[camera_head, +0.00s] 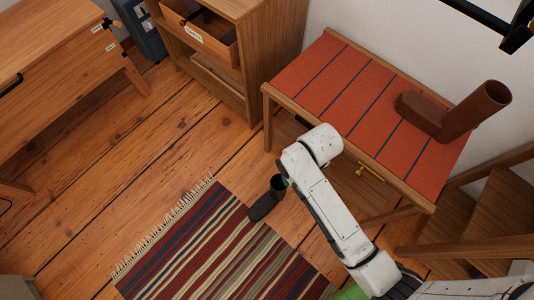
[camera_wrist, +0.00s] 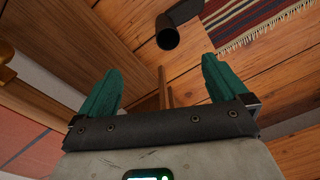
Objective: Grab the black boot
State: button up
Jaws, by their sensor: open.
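The black boot (camera_head: 267,198) stands on the wooden floor at the edge of the striped rug, close to the front of the red-topped table. In the wrist view the black boot (camera_wrist: 170,33) shows at the top, its round shaft opening facing the camera. My gripper (camera_wrist: 160,80) is open, its two green fingers wide apart with nothing between them. The boot lies beyond the fingertips, apart from them.
A brown boot (camera_head: 452,114) stands on the red-topped table (camera_head: 325,72). The striped rug (camera_head: 215,251) lies on the floor. A wooden cabinet (camera_head: 268,45) has an open drawer. Wooden steps (camera_head: 478,225) stand at the right. Floor left of the rug is clear.

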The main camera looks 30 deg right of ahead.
jog(key=w+a+f+b, duration=0.1)
jog(key=w+f+b, duration=0.2)
jog(key=f+b, duration=0.8)
jog(key=w+f+b, duration=0.3)
jog(key=f+b, duration=0.8)
jog(key=f, duration=1.1)
jog(key=shift+w+a+f+m+b, duration=0.2)
jog(key=shift+w+a+m+b, duration=0.1)
jog(key=shift+a+b, duration=0.1)
jog(key=c, duration=1.6)
jog(key=shift+c, duration=0.4)
jog(key=shift+r, duration=0.1)
